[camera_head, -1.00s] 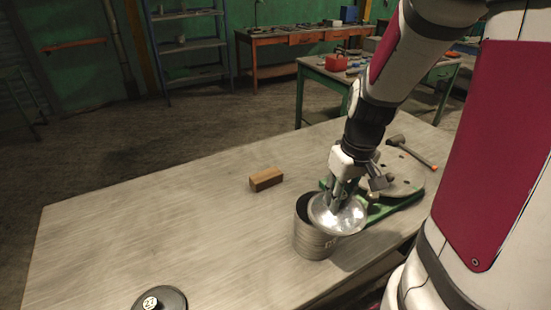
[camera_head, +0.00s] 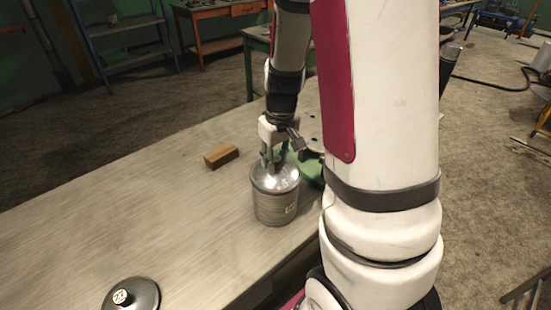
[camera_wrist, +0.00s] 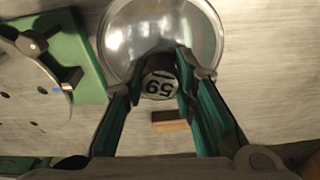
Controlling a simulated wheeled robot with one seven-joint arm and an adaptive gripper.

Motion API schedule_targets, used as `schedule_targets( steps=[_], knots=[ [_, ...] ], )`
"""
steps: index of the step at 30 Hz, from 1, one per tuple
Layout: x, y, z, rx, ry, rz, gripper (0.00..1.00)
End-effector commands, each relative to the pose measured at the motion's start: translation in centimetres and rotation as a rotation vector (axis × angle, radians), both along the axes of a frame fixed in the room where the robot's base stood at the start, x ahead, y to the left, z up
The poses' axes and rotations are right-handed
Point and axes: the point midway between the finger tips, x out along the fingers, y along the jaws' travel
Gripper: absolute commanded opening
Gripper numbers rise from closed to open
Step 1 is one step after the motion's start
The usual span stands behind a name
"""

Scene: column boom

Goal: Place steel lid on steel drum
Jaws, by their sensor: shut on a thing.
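The steel lid (camera_head: 284,180) is a shiny disc that lies roughly level over the mouth of the steel drum (camera_head: 277,207), near the table's right edge. Whether it is fully seated cannot be told. My gripper (camera_head: 274,163) is above the lid and shut on its knob. In the wrist view the lid (camera_wrist: 130,40) is a bright round disc, and my gripper (camera_wrist: 174,75) has its fingers on either side of the dark knob, whose label reads 59. The drum is hidden under the lid in the wrist view.
A wooden block (camera_head: 221,156) lies left of the drum. A dark lid with a numbered knob (camera_head: 131,295) lies at the table's front. A green-based fixture (camera_wrist: 88,62) is close beside the drum. The table (camera_head: 180,210) is clear between block and dark lid.

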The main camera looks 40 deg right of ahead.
Motion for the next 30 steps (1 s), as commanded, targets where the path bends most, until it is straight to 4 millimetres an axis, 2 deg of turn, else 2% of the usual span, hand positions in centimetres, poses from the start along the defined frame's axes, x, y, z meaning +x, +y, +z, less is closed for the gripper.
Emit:
schedule_targets(
  steps=[10,11,12,13,23,26,30],
  knots=[
    [0.1,0.0,-0.9,-0.001,-0.001,0.000,0.00],
    [0.0,0.0,-0.9,-0.001,-0.001,0.000,0.32],
    [0.0,0.0,-0.8,-0.001,-0.001,0.000,0.41],
    [0.0,0.0,-0.8,0.000,-0.001,0.000,0.45],
    [0.0,0.0,-0.6,0.000,-0.001,0.000,0.45],
    [-0.1,0.0,0.1,0.000,-0.001,0.001,0.45],
    [-0.1,0.0,2.2,-0.003,-0.007,0.002,0.45]
  ],
)
